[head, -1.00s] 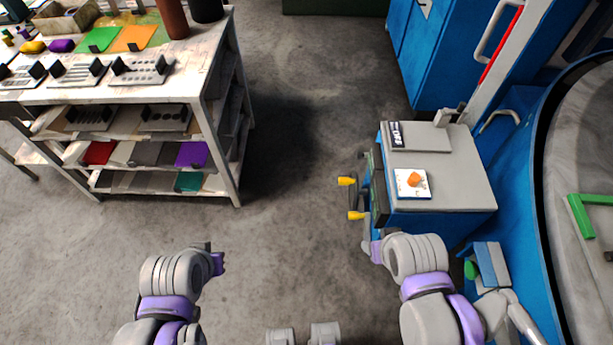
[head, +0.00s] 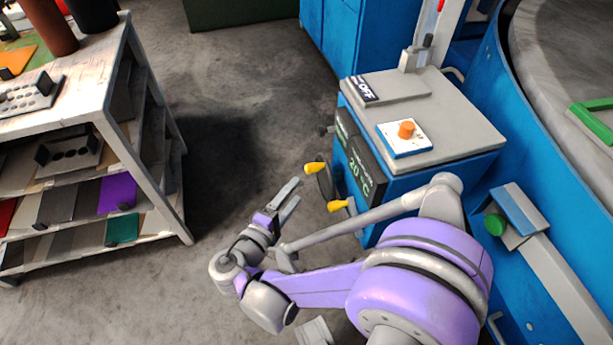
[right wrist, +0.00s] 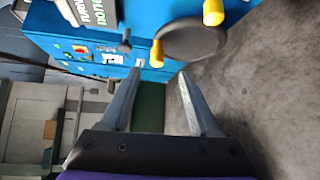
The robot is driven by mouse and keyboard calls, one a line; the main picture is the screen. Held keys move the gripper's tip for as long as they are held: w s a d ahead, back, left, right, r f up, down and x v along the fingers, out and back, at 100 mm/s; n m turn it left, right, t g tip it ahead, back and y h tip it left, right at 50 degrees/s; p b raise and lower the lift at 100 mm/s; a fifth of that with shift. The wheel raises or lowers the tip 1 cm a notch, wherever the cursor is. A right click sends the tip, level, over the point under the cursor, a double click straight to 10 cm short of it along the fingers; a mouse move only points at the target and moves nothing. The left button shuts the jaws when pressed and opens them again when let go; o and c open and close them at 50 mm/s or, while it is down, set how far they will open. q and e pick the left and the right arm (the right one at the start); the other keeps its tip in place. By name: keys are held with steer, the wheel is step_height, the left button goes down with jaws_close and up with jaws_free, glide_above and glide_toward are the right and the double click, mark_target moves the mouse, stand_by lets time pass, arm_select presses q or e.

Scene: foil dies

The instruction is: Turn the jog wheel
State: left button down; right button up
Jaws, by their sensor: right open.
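The jog wheel (head: 325,184) is a dark disc with two yellow handles, on the left side of a blue cabinet with a grey top. One handle (head: 315,168) is farther up in the head view, the other (head: 338,205) lower. In the right wrist view the wheel (right wrist: 193,42) is ahead, with its near handle (right wrist: 157,53) just beyond the fingertips. My right gripper (head: 296,190) is open and empty, just left of the wheel. Its two fingers (right wrist: 160,75) are spread and appear apart from the handle. My left gripper is out of view.
The cabinet (head: 460,125) carries an orange knob (head: 406,129) on a white plate and a dark screen (head: 362,170). A shelf rack (head: 155,135) stands left. A green button (head: 495,224) is on the right. The floor between rack and cabinet is clear.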

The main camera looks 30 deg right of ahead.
mark_target(308, 172)
steer(key=b+x, duration=0.1)
steer(key=x, duration=0.9)
steer(key=shift+w+d+r+b, duration=0.15)
steer(key=shift+w+r+b, duration=0.05)
steer(key=shift+w+b, duration=0.15)
jaws_close()
stand_by(1.0)
